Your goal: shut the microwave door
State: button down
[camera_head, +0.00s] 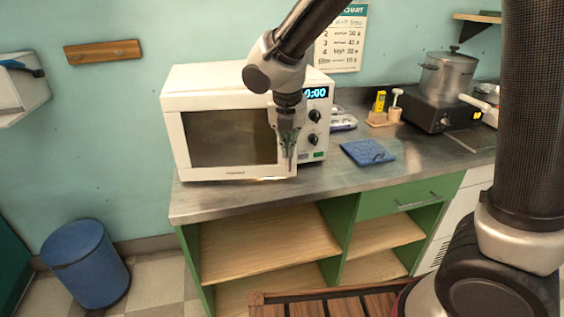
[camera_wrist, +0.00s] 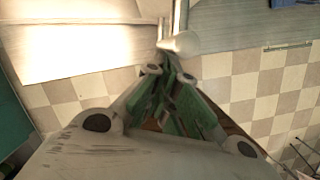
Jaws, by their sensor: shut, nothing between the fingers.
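The white microwave (camera_head: 215,77) stands on the left of the counter. Its door (camera_head: 230,173), with a dark window, looks slightly ajar: its right edge stands a little forward of the control panel (camera_head: 315,125), and a bright glow shows under its lower edge. My gripper (camera_head: 290,160) is shut and empty, pointing down at the door's right edge and hiding part of it. I cannot tell whether it touches the door. In the wrist view the shut fingers (camera_wrist: 172,95) are near a pale rounded bar end (camera_wrist: 180,43), and a bright white panel (camera_wrist: 75,45) is at upper left.
A blue cloth (camera_head: 367,152) lies on the counter (camera_head: 330,180) right of the microwave. A pot (camera_head: 448,75) stands on a burner at the far right. A blue bin (camera_head: 85,265) is on the floor at left. The counter's front edge is clear.

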jog(key=w, duration=0.5)
jog(key=shift+w+d, duration=0.2)
jog(key=shift+d, duration=0.2)
jog(key=shift+w+r, duration=0.1)
jog(key=shift+w, duration=0.45)
jog(key=shift+w+r, duration=0.1)
jog(key=shift+a, duration=0.1)
